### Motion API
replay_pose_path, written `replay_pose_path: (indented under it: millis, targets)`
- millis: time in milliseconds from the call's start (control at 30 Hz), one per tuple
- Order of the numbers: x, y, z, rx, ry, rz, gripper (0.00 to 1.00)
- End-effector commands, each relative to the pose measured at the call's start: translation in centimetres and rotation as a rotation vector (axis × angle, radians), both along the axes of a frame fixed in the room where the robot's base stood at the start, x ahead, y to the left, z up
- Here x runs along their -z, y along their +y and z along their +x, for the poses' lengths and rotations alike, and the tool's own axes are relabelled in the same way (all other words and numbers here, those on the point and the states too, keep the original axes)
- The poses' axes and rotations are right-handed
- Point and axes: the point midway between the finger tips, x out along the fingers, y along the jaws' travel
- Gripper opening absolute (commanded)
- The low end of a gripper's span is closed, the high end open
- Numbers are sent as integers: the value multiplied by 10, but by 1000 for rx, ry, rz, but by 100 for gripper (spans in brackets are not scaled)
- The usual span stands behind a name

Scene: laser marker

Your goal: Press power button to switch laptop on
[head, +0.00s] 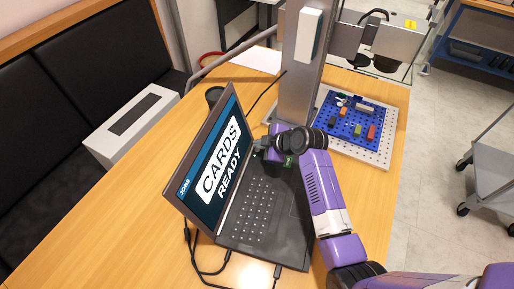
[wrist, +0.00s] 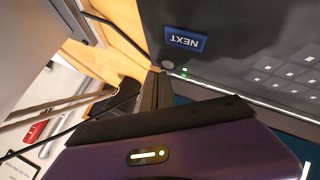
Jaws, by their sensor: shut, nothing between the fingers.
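The black laptop (head: 258,205) stands open on the wooden table, and its screen (head: 218,165) is lit with "CARDS READY". Its keyboard deck also shows in the wrist view (wrist: 230,45). There, a small round button (wrist: 168,65) sits at the deck's corner, beside small green lights (wrist: 184,71) and a blue "NEXT" label (wrist: 186,40). My gripper (head: 261,147) is at the deck's far corner near the hinge. In the wrist view its shut fingertips (wrist: 157,76) are close to the round button. I cannot tell whether they touch it.
A metal column (head: 298,75) stands just behind the laptop. A pegboard tray (head: 355,125) with small parts lies at the right.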

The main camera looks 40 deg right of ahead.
Motion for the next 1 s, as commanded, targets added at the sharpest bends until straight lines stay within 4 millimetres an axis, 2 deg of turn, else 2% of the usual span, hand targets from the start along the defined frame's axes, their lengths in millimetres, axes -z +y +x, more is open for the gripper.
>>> replay_pose_path:
  millis: [433,1000]
  targets:
    - [-7,-1,0,1,1,0,0]
    - [-59,0,0,1,-1,0,0]
